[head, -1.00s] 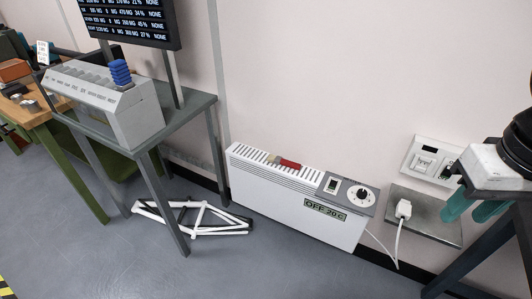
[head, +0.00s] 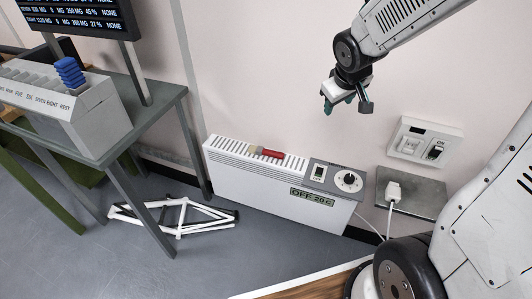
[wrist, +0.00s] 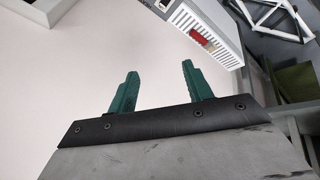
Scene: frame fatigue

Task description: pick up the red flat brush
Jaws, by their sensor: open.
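The red flat brush (head: 268,152) lies on the slotted top of the white heater (head: 262,178), with its paler end to the left. It also shows small in the wrist view (wrist: 199,38), near the top edge. My gripper (head: 344,106) hangs in the air above and to the right of the brush, well apart from it. Its two green fingers (wrist: 157,85) are spread, with nothing between them in the wrist view.
A grey table (head: 166,100) with a grey slotted box (head: 62,108) and blue stack stands left of the heater. A white bicycle frame (head: 178,217) lies on the floor. A wall switch (head: 424,141) and a plug on a grey plate (head: 424,194) are at right.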

